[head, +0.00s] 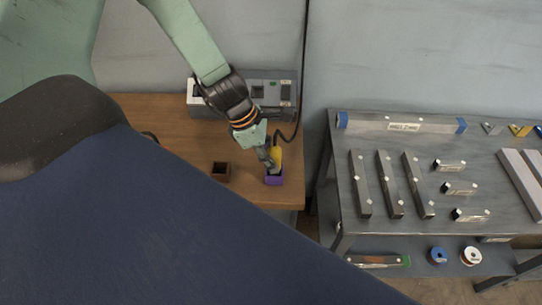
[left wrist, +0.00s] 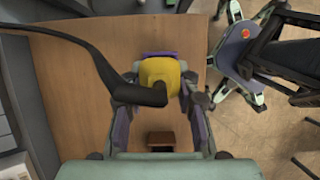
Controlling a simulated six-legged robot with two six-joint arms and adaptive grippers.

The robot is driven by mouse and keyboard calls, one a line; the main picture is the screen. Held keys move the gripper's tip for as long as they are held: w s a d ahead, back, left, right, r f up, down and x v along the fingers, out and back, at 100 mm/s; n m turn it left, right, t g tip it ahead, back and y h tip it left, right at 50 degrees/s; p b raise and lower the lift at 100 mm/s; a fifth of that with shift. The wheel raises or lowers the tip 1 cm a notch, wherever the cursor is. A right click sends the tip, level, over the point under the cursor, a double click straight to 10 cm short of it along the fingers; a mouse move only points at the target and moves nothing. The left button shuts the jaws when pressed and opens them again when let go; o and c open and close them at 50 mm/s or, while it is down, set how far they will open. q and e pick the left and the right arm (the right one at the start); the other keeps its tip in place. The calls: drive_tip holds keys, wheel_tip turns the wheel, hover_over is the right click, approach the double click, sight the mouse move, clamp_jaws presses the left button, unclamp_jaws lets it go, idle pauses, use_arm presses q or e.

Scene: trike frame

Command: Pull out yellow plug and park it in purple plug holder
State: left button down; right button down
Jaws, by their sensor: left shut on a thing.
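The yellow plug (head: 276,154) with its black cable is between the fingers of my left gripper (head: 270,160), which is shut on it. The purple plug holder (head: 274,179) stands near the right end of the wooden table, directly under the plug. In the left wrist view the yellow plug (left wrist: 158,76) sits between the fingertips. A purple edge of the holder (left wrist: 160,54) shows just beyond it. The plug's lower end is hidden, so I cannot tell how deep it sits in the holder. My right gripper is not clearly seen in the head view.
A brown open box (head: 220,172) stands left of the purple holder on the wooden table (head: 180,140). A grey socket unit (head: 265,92) stands behind. The black cable (left wrist: 80,42) arcs over the table. A metal bench (head: 440,215) with bars is on the right.

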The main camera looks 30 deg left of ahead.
use_arm(q)
drive_tip(key=shift+f+b, duration=0.75)
drive_tip(key=shift+f, duration=0.1)
drive_tip(key=c, duration=0.9)
unclamp_jaws()
drive_tip(key=shift+r, duration=0.15)
